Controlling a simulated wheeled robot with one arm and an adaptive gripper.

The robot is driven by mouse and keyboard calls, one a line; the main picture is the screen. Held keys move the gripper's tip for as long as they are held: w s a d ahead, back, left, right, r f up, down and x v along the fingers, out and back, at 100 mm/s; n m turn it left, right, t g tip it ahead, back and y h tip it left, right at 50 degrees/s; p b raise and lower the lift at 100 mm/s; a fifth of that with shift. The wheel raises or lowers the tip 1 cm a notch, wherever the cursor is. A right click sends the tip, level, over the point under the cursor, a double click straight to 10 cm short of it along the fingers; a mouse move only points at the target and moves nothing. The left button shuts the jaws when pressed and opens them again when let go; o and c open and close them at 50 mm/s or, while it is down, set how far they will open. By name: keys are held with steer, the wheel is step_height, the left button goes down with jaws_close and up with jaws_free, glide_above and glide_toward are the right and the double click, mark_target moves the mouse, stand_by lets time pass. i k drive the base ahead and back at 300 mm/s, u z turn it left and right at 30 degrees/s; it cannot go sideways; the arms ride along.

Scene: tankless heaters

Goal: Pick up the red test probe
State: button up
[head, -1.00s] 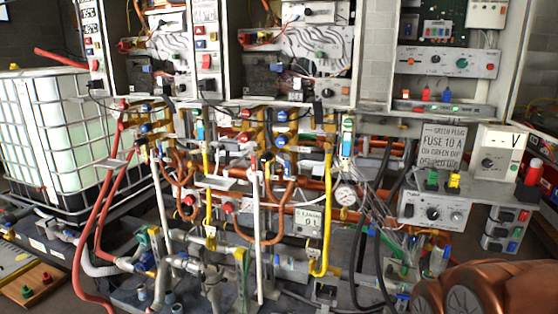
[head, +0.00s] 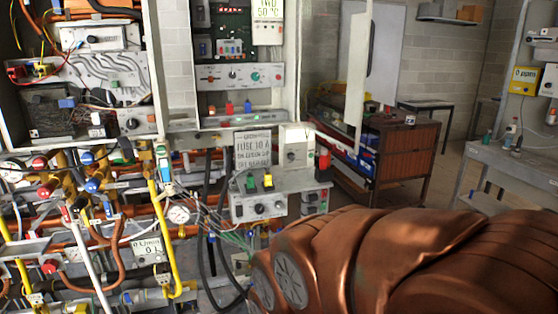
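No object is clearly recognisable as the red test probe. A small upright red plug-like piece (head: 229,108) stands beside a blue one (head: 248,105) on a ledge under the right control panel. A larger red capped cylinder (head: 323,161) stands at the right end of the grey test unit, beside a white meter box (head: 295,147). I cannot tell whether either is the probe. My copper-coloured arm fills the lower right of the head view. My gripper is not in view.
The heater rig, with pipes, valves and hoses, fills the left. The grey test unit (head: 262,205) carries green and yellow plugs under a sign (head: 252,148). A brown cabinet (head: 405,155) stands behind, and a grey bench (head: 510,170) at the far right. Floor shows between them.

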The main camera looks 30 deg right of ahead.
mark_target(323, 151)
steer(key=z, duration=1.15)
